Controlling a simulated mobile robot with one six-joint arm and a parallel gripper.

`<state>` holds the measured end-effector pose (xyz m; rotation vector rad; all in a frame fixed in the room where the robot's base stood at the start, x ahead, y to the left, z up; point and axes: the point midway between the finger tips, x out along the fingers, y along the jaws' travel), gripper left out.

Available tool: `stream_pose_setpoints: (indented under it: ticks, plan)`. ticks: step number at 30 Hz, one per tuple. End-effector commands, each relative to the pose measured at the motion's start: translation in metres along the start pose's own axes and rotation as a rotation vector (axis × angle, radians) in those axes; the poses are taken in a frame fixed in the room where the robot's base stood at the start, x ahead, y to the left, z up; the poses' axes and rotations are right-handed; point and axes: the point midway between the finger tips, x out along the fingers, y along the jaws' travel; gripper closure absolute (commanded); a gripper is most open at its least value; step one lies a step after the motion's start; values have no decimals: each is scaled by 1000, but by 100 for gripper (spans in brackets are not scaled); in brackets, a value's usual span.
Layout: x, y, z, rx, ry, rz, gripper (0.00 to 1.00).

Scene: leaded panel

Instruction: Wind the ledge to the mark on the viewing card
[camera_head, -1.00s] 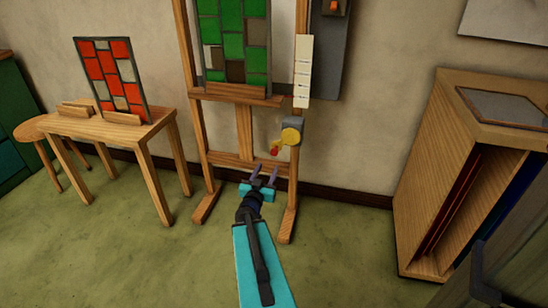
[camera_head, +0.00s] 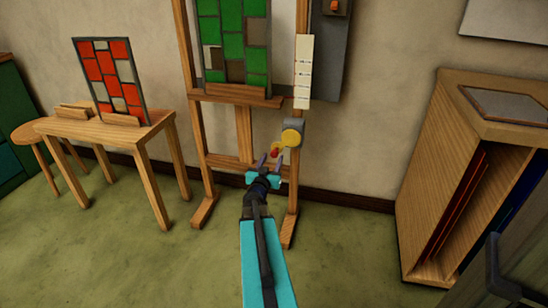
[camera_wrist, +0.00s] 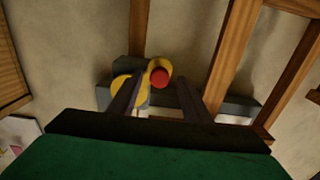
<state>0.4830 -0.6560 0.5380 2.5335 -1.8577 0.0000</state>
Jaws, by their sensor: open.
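The wooden ledge (camera_head: 230,94) runs across the easel and carries a green leaded panel (camera_head: 232,45). The viewing card (camera_head: 303,90), a pale upright strip with dark marks, is at the easel's right post. Below it, a grey box (camera_head: 294,125) bears a yellow crank (camera_head: 291,138) with a red knob (camera_head: 274,153) pointing down-left. My gripper (camera_head: 271,160) is open just below the knob. In the wrist view the red knob (camera_wrist: 159,77) appears between my spread fingers (camera_wrist: 158,95), just beyond their tips; I see no grip on it.
A wooden table (camera_head: 100,128) with a red leaded panel (camera_head: 112,80) stands left, a round stool (camera_head: 35,132) beside it. A wooden rack (camera_head: 450,150) stands right. The easel's feet (camera_head: 204,210) rest on open green floor.

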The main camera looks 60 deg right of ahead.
Motion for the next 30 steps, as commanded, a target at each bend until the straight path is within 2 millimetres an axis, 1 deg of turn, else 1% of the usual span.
stream_pose_setpoints:
  ticks: [1,6,12,17,25,26,30]
  plan:
    - [8,0,1,1,1,0,55]
    - [24,0,1,1,1,1,55]
    - [37,0,1,0,0,0,55]
    - [40,0,0,0,0,-1,55]
    - [40,0,0,0,0,-1,55]
    - [40,0,0,0,0,0,59]
    - [40,0,0,0,0,0,82]
